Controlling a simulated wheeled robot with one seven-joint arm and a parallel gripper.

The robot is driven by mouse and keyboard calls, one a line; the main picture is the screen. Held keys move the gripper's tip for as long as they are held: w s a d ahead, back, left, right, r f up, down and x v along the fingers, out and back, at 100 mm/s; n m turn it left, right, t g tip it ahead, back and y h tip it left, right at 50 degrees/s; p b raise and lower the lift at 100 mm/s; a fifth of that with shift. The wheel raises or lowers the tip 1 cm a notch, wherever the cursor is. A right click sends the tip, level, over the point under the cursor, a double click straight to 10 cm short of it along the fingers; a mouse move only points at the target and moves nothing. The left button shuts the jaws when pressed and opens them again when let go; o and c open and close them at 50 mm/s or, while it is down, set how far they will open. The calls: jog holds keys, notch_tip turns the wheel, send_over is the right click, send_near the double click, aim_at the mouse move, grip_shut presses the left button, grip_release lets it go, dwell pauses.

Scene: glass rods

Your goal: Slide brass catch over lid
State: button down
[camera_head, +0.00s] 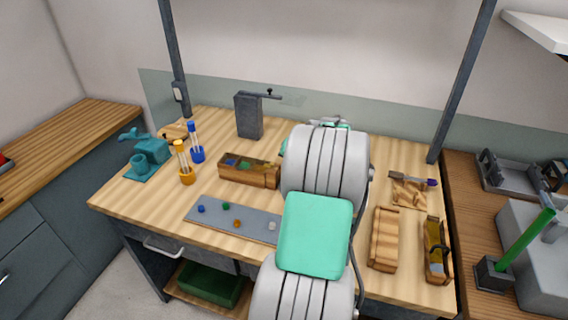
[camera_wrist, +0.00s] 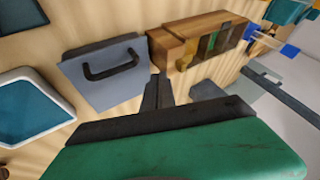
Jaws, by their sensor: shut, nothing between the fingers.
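In the wrist view, the black fingers of my gripper (camera_wrist: 156,92) are together and empty, close above the bench. A grey piece with a black handle (camera_wrist: 105,72), which looks like a lid, lies just left of the fingers. A wooden compartment box (camera_wrist: 178,30) stands beyond them, with amber and green things inside. The box also shows in the head view (camera_head: 262,179), left of my arm. I cannot clearly pick out the brass catch; an amber-yellow piece (camera_wrist: 188,55) shows at the box's near side. In the head view my arm hides the gripper and the grey piece.
A grey mat (camera_head: 255,226) with several small coloured pieces lies at the bench front. Orange (camera_head: 187,178) and blue (camera_head: 197,155) rod holders stand on the left. A blue-lined tray (camera_wrist: 35,105) is left of my gripper.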

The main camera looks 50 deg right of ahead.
jog(key=shift+s+d+r, duration=0.2)
jog(key=shift+s+r, duration=0.05)
jog(key=shift+s, duration=0.3)
jog(key=shift+s+d+r, duration=0.15)
jog(key=shift+s+r, duration=0.1)
jog(key=shift+s, duration=0.25)
jog(key=b+v, duration=0.1)
jog(key=v, duration=0.7)
jog(key=shift+a+r, duration=0.3)
jog(key=shift+r, duration=0.05)
jog(key=shift+a, duration=0.1)
jog(key=w+a+n+g+y, duration=0.1)
jog(key=w+a+n, duration=0.2)
jog(key=a, duration=1)
jog(key=w+a+n+g+y, duration=0.1)
jog(key=w+a+n, duration=0.15)
jog(key=a, duration=1.15)
jog(key=s+a+f+n+g, duration=0.1)
jog(key=s+a+n, duration=0.2)
jog(key=s+a, duration=0.2)
jog(key=s+a+f+n, duration=0.2)
jog(key=s+a+n, duration=0.2)
jog(key=a, duration=0.6)
jog(key=shift+s+a+f+g, duration=0.25)
jog(key=shift+s+a+g, duration=0.15)
jog(key=shift+s, duration=0.5)
